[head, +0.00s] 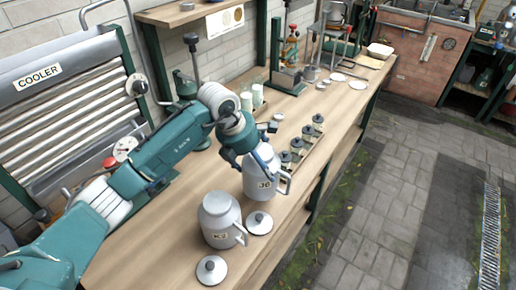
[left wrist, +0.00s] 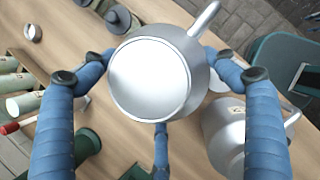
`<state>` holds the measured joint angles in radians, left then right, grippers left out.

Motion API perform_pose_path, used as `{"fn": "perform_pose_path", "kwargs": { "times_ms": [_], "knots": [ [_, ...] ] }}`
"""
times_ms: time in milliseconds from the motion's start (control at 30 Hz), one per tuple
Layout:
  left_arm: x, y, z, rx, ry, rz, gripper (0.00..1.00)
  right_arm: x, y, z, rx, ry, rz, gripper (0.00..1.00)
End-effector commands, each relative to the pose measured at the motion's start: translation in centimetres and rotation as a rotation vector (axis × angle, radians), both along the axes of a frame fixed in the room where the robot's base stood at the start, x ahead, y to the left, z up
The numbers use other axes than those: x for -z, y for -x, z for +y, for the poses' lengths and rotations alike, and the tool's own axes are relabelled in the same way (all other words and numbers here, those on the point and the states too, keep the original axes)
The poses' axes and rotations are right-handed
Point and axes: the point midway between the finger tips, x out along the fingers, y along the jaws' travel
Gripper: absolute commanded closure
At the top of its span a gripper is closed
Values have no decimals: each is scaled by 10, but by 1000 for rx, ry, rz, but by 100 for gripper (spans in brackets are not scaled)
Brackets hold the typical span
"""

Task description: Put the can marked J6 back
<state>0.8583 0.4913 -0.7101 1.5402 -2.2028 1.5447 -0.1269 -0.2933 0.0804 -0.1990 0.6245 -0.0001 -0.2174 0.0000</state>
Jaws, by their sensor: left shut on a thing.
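The metal can marked J6 (head: 265,184) is upright at the front edge of the wooden bench, its handle to the right. My left gripper (head: 248,148) comes down over it from above and is shut on its upper part. In the left wrist view the blue fingers surround the can's pale round top (left wrist: 150,78). I cannot tell whether its base touches the bench. A second can marked K2 (head: 220,220) stands nearer, to the left of J6, and shows at lower right in the left wrist view (left wrist: 225,135). My right gripper is not in view.
Several dark-knobbed pieces (head: 297,145) line the bench beyond J6. A cooler (head: 65,110) stands at left. The paved floor (head: 385,200) is open.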

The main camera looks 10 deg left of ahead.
Motion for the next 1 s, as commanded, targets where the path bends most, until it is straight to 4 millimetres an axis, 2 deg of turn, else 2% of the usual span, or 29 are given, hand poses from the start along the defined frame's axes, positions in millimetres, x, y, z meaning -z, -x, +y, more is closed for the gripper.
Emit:
{"fn": "perform_pose_path", "kwargs": {
  "times_ms": [33, 167, 500, 700, 733, 800, 1000],
  "knots": [
    [-4, -3, -2, 0, 7, -10, 71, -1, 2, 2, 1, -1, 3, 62],
    [3, -2, -2, 1, 7, -9, 71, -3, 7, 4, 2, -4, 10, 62],
    [40, -2, -2, -1, 6, -9, 71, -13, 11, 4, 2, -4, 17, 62],
    [42, -2, -2, 1, 6, -10, 71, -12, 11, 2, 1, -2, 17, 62],
    [46, 0, 0, 0, 1, -1, 8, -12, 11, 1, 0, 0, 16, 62],
    [46, 0, 0, 0, 1, -1, 0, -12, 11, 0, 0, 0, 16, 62],
    [46, 0, 0, 0, 1, -1, 0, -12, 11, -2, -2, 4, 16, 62]
  ]
}}
